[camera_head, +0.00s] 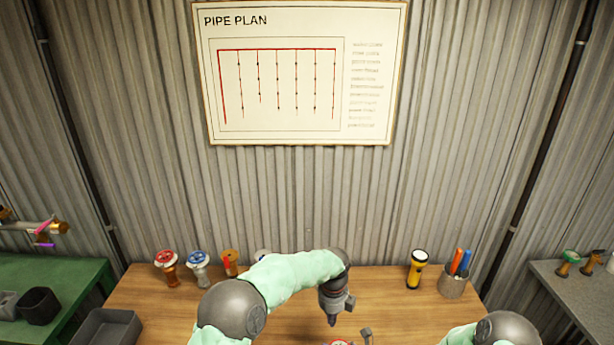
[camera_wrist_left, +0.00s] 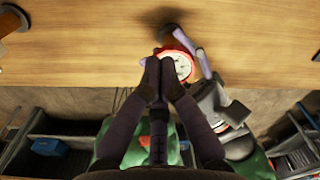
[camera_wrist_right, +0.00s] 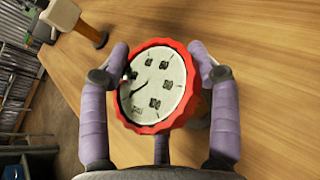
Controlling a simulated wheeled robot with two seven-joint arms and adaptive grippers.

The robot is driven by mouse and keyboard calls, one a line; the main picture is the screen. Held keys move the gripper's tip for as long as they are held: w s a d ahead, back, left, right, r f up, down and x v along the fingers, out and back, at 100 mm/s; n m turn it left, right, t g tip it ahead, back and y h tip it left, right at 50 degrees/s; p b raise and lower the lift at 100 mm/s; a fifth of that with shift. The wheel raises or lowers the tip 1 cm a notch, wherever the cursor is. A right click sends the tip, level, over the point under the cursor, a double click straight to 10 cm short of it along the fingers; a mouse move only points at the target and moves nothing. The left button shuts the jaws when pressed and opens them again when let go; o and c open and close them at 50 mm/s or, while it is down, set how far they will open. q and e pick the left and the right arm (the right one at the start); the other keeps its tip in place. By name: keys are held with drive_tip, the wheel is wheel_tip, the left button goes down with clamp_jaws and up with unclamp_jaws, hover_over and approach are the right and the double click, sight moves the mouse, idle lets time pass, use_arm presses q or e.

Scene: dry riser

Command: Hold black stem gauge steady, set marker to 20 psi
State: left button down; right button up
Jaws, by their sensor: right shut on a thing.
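A round gauge (camera_wrist_right: 158,88) with a red scalloped rim and a cream dial sits between the purple-grey fingers of my right gripper (camera_wrist_right: 160,52); they press its rim from both sides. A black pointer shows on the dial; I cannot read its numbers. The gauge's stem is mostly hidden behind the dial. The gauge also shows in the left wrist view (camera_wrist_left: 180,64), and at the bottom edge of the head view. My left gripper (camera_wrist_left: 162,62) is shut, its fingertips close to the gauge's rim; contact is unclear. It points down in the head view (camera_head: 333,320).
On the wooden table (camera_head: 385,312) stand a red gauge (camera_head: 166,264), a blue gauge (camera_head: 198,266), an orange gauge (camera_head: 230,262), a yellow flashlight (camera_head: 416,270) and a cup (camera_head: 453,284) with pens. A grey bin (camera_head: 106,328) is at the left. Table between flashlight and arms is clear.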

use_arm(q)
wheel_tip(320, 180, down, 6)
drive_tip(key=s+a, duration=0.1)
drive_tip(key=shift+s+f, duration=0.25)
idle(0.7)
drive_tip(key=shift+s, duration=0.15)
idle(0.6)
drive_tip(key=shift+d, duration=0.2)
drive_tip(key=shift+w+d+r+h, duration=0.1)
drive_tip(key=shift+w+d+h, duration=0.25)
drive_tip(key=shift+d, duration=0.2)
drive_tip(key=shift+d, duration=0.3)
idle(0.4)
drive_tip(key=shift+w, duration=0.1)
